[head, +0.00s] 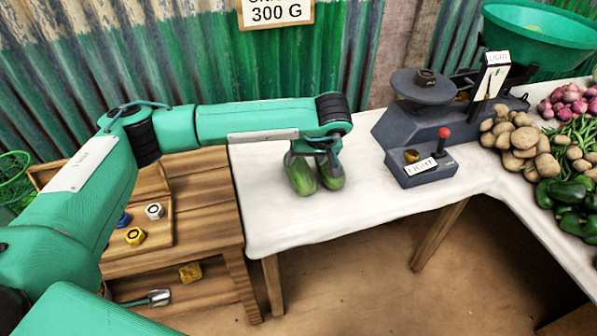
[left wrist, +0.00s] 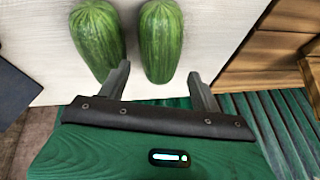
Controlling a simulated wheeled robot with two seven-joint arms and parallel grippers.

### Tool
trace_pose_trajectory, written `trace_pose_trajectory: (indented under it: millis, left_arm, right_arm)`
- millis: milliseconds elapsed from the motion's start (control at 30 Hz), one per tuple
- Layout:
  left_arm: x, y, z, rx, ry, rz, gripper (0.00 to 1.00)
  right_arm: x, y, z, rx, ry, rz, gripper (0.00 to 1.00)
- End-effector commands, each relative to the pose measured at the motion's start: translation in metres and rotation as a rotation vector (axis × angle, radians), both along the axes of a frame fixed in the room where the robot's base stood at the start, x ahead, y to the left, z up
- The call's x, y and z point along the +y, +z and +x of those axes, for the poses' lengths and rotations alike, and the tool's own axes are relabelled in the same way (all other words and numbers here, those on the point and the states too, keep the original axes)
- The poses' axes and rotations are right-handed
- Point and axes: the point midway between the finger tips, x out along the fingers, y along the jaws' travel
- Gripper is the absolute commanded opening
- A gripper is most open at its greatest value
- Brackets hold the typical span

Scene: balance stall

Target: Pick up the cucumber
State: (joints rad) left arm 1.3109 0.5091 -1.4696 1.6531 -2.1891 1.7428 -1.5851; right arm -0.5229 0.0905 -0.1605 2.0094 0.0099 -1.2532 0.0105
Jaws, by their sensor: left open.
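Two green striped cucumbers lie side by side on the white-topped table (head: 360,203): the left cucumber (head: 299,178) and the right cucumber (head: 333,181). My left gripper (head: 320,160) is over them, pointing down, and hides part of their tops. In the left wrist view, one cucumber (left wrist: 161,38) lies ahead, in line with the gap between the open, empty fingers (left wrist: 158,76). The other cucumber (left wrist: 97,36) lies to its left, its near end by the left finger. I cannot tell the fingers' height above them. My right gripper is not in view.
A dark scale (head: 415,130) with a round pan and red knob stands right of the cucumbers. Potatoes (head: 520,142), onions (head: 568,102) and green peppers (head: 572,200) lie on the right. A wooden bench (head: 195,190) with small weights stands left. The table's front is clear.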

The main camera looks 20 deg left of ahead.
Motion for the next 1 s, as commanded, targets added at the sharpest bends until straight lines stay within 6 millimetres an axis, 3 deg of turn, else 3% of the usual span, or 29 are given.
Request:
trace_pose_trajectory:
  millis: [600, 900, 933, 1000]
  left_arm:
    - [0.027, -0.062, 0.026, 0.002, 0.001, -0.003, 0.65]
    - [0.029, -0.068, 0.029, -0.001, 0.0, -0.003, 0.65]
    - [0.029, -0.067, 0.029, -0.001, 0.0, -0.003, 0.63]
    - [0.029, -0.067, 0.029, -0.001, 0.0, -0.003, 0.5]
  right_arm:
    - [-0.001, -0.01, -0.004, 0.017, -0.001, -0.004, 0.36]
    - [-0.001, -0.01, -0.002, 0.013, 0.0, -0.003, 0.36]
    - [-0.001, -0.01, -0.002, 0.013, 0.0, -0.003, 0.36]
    - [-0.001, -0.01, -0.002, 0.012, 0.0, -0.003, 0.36]
